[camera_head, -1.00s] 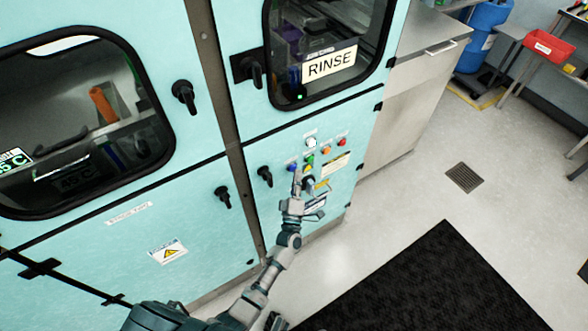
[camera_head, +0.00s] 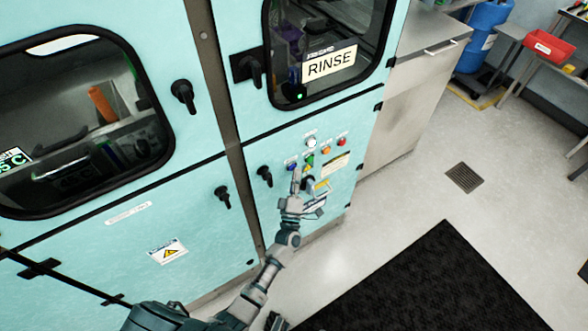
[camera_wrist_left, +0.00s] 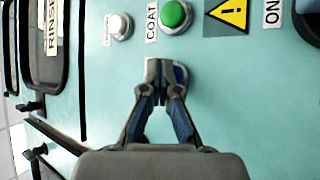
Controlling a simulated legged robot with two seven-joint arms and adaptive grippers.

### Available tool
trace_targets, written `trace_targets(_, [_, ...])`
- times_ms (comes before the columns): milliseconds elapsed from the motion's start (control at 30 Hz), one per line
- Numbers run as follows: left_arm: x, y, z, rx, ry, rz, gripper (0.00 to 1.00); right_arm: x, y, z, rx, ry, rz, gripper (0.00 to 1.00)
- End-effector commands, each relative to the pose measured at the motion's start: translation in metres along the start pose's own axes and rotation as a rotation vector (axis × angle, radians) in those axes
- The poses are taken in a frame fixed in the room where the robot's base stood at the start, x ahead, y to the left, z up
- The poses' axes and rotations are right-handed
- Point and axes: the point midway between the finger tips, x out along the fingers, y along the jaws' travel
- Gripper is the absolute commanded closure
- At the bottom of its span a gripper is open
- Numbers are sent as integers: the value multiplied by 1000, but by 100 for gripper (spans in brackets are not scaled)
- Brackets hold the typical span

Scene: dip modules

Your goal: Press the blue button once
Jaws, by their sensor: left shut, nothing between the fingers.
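The blue button (camera_head: 292,166) is on the lower right panel of the turquoise cabinet, left of the green button (camera_head: 309,160). My left gripper (camera_head: 296,172) is at the panel with its fingertips right by the blue button. In the left wrist view the fingers (camera_wrist_left: 161,72) are shut and empty. Part of the blue button (camera_wrist_left: 180,74) shows just right of the fingertips, and the rest is hidden behind them. I cannot tell whether the fingertips touch it.
A white button (camera_head: 311,142), an orange button (camera_head: 326,150) and a red button (camera_head: 342,142) are close by on the panel. Black door handles (camera_head: 265,176) stick out to the left. A black mat (camera_head: 430,285) lies on the open floor at right.

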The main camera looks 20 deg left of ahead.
Motion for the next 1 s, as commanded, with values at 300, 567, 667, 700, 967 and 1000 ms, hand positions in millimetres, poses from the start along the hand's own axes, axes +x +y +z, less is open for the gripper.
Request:
trace_targets(300, [2, 0, -2, 0, 3, 2, 100, 0, 0, 0, 0, 0, 0, 60])
trace_targets(567, [-4, 4, 2, 0, 3, 1, 100, -2, 0, -1, 0, 1, 0, 60])
trace_targets(667, [-7, 8, 4, 0, 3, 2, 100, -4, 0, -1, 0, 2, 1, 60])
trace_targets(700, [-9, 8, 5, 0, 3, 2, 100, -4, 0, -2, 0, 2, 1, 60])
trace_targets(967, [-11, 9, 7, 0, 2, 1, 100, -4, 0, -1, 0, 1, 1, 60])
trace_targets(1000, [-11, 9, 7, 0, 2, 1, 100, -4, 0, -1, 0, 1, 1, 60])
